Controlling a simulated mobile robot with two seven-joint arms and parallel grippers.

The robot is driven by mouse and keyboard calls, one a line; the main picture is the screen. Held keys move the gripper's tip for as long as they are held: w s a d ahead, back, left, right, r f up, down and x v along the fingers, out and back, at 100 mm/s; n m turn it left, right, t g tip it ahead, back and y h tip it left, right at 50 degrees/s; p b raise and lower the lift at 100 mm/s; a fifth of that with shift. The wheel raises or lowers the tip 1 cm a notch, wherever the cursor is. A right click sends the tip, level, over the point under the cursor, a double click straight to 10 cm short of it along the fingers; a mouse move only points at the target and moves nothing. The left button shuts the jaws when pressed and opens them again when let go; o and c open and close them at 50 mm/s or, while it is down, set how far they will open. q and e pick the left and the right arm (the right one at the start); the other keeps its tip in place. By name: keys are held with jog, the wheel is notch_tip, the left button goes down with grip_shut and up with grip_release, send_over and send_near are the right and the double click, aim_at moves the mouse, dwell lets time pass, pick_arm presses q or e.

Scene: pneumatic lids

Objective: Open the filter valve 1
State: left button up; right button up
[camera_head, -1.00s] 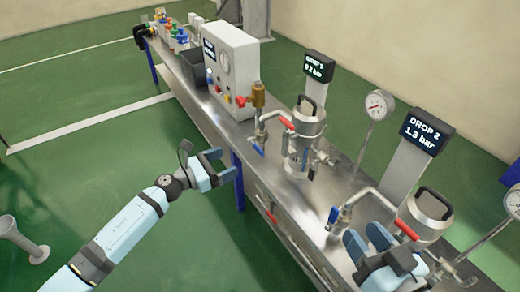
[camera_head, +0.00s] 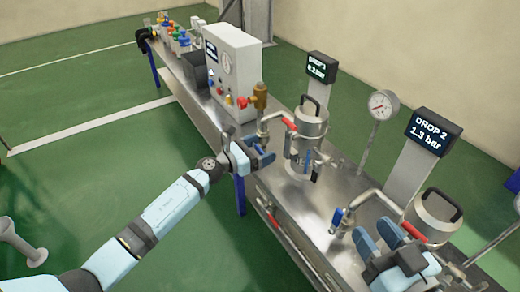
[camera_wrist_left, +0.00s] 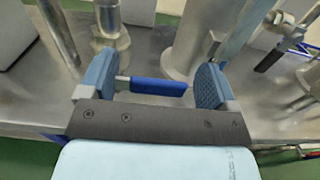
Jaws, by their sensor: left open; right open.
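The first filter is a steel canister (camera_head: 309,128) with a black top handle, standing on the bench. A red lever (camera_head: 288,124) sits on the pipe at its upper left. A blue valve lever (camera_wrist_left: 158,87) lies crosswise between the fingers of my left gripper (camera_head: 260,150) in the left wrist view. That gripper is open, with a finger at each end of the lever and no clear grip on it. In the head view the gripper largely hides this lever. My right gripper (camera_head: 388,238) is open beside the second filter (camera_head: 433,212), near its red lever (camera_head: 412,230).
Behind the first filter stands a DROP 1 display (camera_head: 322,67); a DROP 2 display (camera_head: 425,131) reads 1.3 bar. A brass fitting (camera_head: 260,97), a white control box (camera_head: 232,70) and a gauge (camera_head: 381,105) stand nearby. Another blue lever (camera_head: 337,217) is left of the second filter.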

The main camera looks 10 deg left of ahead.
pick_arm(q)
jog(key=c, duration=1.3)
jog(key=shift+r, duration=0.1)
pick_arm(e)
jog(key=shift+r, duration=0.25)
